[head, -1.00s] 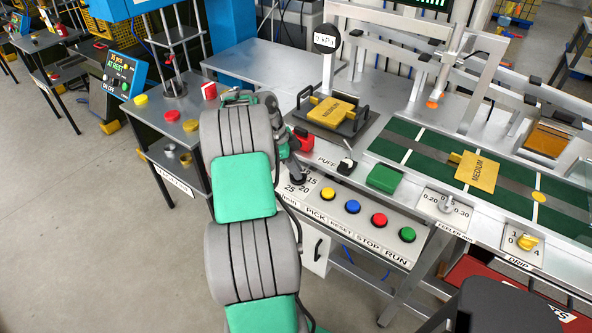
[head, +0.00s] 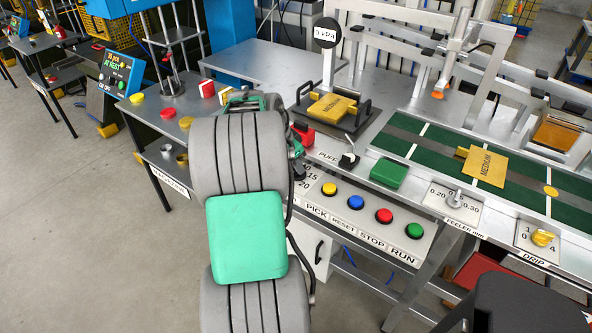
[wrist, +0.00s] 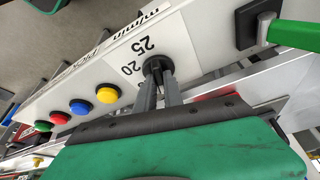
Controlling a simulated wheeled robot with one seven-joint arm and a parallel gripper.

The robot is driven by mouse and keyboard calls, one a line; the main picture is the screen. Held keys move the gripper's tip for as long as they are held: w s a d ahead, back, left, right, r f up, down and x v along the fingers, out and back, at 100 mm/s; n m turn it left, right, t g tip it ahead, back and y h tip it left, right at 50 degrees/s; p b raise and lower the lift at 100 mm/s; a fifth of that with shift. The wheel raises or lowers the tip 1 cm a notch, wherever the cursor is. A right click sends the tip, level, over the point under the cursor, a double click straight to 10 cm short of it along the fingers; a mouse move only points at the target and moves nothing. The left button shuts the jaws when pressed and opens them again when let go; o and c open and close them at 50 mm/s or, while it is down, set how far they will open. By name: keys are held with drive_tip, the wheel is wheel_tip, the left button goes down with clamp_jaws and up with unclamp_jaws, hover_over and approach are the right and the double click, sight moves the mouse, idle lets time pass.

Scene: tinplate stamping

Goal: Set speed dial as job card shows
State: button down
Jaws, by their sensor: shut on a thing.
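The speed dial (wrist: 154,64) is a dark knob on a white panel, seen in the wrist view with 20 and 25 printed beside it and "m/min" near them. My gripper (wrist: 159,78) is shut on the knob, its two grey fingers coming from below. The fingers cover part of the knob, and I cannot tell which number it points at. In the head view my arm hides the dial and gripper; 15 and 20 show at its edge. I cannot make out a job card.
Yellow, blue, red and green buttons (head: 356,202) line the panel near the dial. A green-handled lever (wrist: 290,33) is close by in the wrist view. A feeler dial (head: 455,200) and drip dial (head: 541,238) sit to the right.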

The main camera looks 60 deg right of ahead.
drive_tip(key=shift+n+t+b, duration=0.6)
drive_tip(key=shift+n, duration=1)
drive_tip(key=c, duration=1.5)
unclamp_jaws()
drive_tip(key=shift+o, duration=0.2)
drive_tip(key=v, duration=0.7)
drive_tip(key=shift+a+r, duration=0.25)
drive_tip(key=shift+r, duration=0.1)
drive_tip(key=shift+s+n, duration=0.1)
drive_tip(key=shift+n, duration=0.2)
